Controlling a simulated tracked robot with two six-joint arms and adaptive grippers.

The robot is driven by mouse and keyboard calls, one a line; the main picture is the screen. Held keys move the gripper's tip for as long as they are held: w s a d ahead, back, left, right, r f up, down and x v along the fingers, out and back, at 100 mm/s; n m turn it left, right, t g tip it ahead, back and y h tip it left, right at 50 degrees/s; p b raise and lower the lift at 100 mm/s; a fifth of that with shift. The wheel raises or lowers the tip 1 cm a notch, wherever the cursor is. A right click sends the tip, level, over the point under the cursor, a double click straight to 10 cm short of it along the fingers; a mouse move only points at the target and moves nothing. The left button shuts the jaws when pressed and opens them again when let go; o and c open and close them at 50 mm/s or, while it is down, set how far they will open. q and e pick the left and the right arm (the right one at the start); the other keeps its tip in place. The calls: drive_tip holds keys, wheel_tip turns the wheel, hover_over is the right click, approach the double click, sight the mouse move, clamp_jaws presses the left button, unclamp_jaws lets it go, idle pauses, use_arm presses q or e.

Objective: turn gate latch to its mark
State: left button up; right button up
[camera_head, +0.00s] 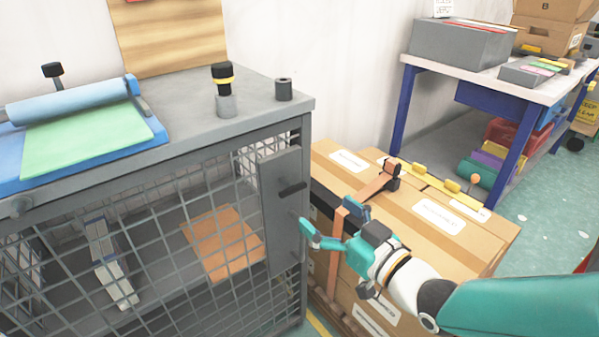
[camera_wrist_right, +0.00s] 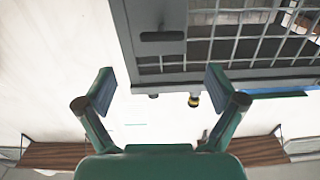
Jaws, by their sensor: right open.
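The gate latch (camera_head: 292,188) is a short dark bar on the grey upright plate (camera_head: 279,225) at the right side of the mesh gate. In the right wrist view the latch (camera_wrist_right: 162,36) lies level across the picture, beyond the fingertips. My right gripper (camera_head: 327,219) is open and empty, just right of and below the latch in the head view. Its two teal fingers (camera_wrist_right: 160,85) are spread in the wrist view, with nothing between them and apart from the latch. I cannot make out the mark. My left gripper is not in view.
Strapped cardboard boxes (camera_head: 440,225) stand close under my right arm. A blue-legged bench (camera_head: 405,100) stands behind.

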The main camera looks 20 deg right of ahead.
sight(296, 190)
drive_tip(key=b+x, duration=0.1)
drive_tip(key=x, duration=0.9)
drive_tip(key=shift+w+a+f, duration=0.15)
drive_tip(key=shift+w+f, duration=0.05)
